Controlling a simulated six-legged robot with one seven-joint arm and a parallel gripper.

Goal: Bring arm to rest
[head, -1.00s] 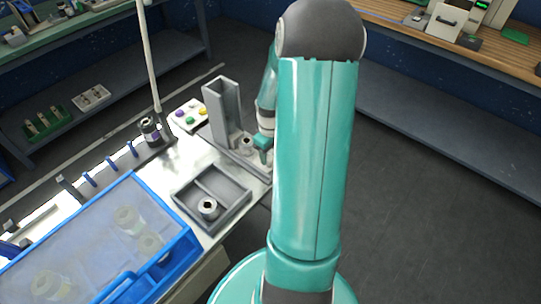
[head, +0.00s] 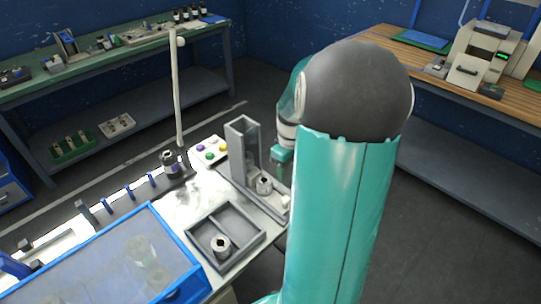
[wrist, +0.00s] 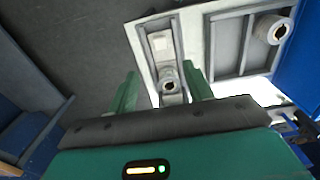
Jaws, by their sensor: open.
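My gripper (wrist: 163,92) shows in the wrist view with its two green fingers spread apart and nothing between them. In the head view only part of its teal end (head: 281,154) shows beside the upright grey channel (head: 243,150); my own arm hides the rest. A roll (head: 264,185) sits at the foot of that channel. It also shows in the wrist view (wrist: 168,84), beyond and between the fingertips, apart from them. Another roll (head: 220,246) lies in the grey divided tray (head: 254,240).
A blue-framed clear cover (head: 190,257) stands at the front left. A tall pale post (head: 178,95) rises beside a button panel (head: 207,150). A bench (head: 110,62) stands at the back left, and a wooden-topped bench (head: 400,62) at the right. The floor between is open.

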